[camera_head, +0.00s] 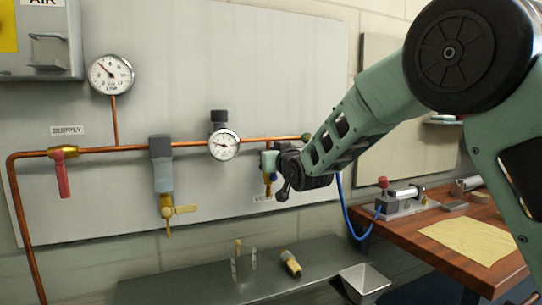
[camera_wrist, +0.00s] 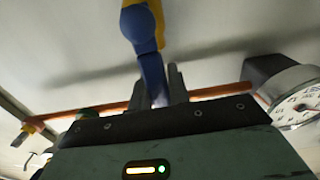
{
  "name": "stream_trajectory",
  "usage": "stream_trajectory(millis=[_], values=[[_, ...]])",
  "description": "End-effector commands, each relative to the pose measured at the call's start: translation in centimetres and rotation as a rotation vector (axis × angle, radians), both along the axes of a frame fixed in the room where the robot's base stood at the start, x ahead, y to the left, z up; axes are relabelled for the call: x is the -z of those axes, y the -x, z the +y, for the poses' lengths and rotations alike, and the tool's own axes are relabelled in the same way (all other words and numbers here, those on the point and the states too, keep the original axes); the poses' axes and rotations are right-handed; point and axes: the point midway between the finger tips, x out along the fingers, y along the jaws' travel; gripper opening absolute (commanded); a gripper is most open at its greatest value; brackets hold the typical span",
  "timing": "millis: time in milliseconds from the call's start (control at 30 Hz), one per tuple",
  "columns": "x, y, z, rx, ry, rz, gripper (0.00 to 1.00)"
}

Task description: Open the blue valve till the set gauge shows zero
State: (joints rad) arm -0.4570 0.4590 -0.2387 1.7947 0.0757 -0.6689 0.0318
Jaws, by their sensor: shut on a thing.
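The blue valve handle (camera_wrist: 152,72) is between my gripper's grey fingers (camera_wrist: 177,84) in the wrist view, and they are shut on it. The handle meets a yellow fitting above it in that view.
A larger gauge (camera_head: 110,75) stands at upper left. A red supply handle (camera_head: 62,175) hangs down, and a yellow drain valve (camera_head: 180,210) sits under the filter. A grey shelf (camera_head: 215,280) lies below. A wooden bench (camera_head: 440,235) with a blue hose is at right.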

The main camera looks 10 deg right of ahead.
Motion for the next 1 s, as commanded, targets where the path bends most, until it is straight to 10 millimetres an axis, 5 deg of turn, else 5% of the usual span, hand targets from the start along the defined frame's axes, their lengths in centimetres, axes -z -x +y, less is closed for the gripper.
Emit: stream_trajectory(millis=[167,200,267,667,1000], values=[[0.2,0.0,0.1,-0.003,0.005,0.002,0.0],[0.2,0.0,0.1,-0.003,0.007,0.003,0.24],[0.2,0.0,0.1,-0.003,0.005,0.002,0.4],[0.1,0.7,-0.1,-0.002,0.002,0.002,0.4],[0.1,7.4,-1.4,-0.003,0.0,0.001,0.4]])
